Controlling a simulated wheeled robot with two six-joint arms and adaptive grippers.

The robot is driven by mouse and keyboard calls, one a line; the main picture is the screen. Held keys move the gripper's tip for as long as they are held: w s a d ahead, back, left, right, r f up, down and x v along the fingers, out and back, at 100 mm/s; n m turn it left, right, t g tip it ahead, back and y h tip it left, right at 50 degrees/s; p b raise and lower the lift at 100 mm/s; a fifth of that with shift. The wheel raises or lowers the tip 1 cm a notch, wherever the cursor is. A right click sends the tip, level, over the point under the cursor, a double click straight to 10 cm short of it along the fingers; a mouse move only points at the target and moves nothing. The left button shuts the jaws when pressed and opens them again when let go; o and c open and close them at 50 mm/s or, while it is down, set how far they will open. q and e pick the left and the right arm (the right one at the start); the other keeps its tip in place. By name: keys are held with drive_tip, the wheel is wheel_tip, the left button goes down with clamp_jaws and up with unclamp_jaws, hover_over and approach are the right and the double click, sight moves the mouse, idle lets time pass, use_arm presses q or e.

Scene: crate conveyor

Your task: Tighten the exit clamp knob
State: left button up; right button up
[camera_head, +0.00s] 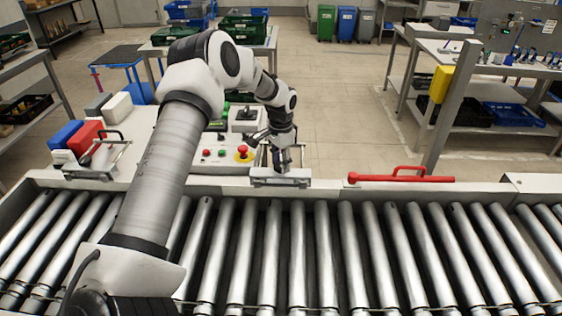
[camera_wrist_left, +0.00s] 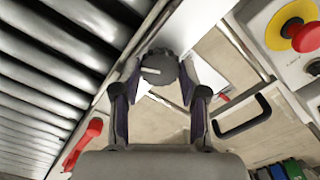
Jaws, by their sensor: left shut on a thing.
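The exit clamp knob (camera_wrist_left: 162,68) is a dark, scalloped knob with a pale mark across its face, seen in the left wrist view. My left gripper (camera_wrist_left: 160,82) has a finger on each side of it and is shut on it. In the head view my left arm reaches over the rollers, and the left gripper (camera_head: 282,160) points down at the grey clamp bracket (camera_head: 281,178) on the conveyor's far rail. The knob is hidden behind the gripper there. My right gripper is not in view.
A control box with a red emergency stop (camera_head: 243,152) on yellow stands left of the gripper. A red handle (camera_head: 401,175) lies along the rail to the right. Another bracket (camera_head: 97,165) stands at the left. The conveyor rollers (camera_head: 350,255) are bare.

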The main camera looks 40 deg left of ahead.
sight(280, 165)
use_arm(q)
drive_tip(key=shift+s+f+m, duration=0.1)
drive_tip(key=shift+f+m, duration=0.05)
drive_tip(key=shift+m, duration=2.25)
drive_tip(key=o, duration=1.1)
drive_tip(key=shift+o, duration=0.2)
wheel_tip(280, 165, up, 12)
